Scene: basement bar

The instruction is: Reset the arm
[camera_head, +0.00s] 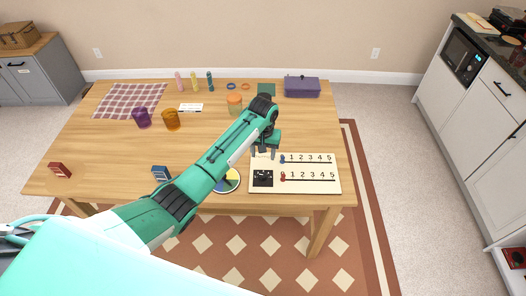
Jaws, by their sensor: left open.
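My left arm reaches in from the lower left across the wooden table (90,150). My left gripper (263,156) points down, open and empty, over the back left part of a white board (318,171). The board carries two rows of numbers 1 to 5, a blue peg (283,159), a red peg (283,176) and a black square (262,179). I cannot tell whether the fingertips touch the board. My right gripper is not in view.
A round coloured disc (231,182) lies partly under my arm. Purple (142,118) and orange (172,121) cups, a jar (235,104) and a purple box (302,87) stand farther back. A blue box (160,173) and a red box (60,170) are near the front edge.

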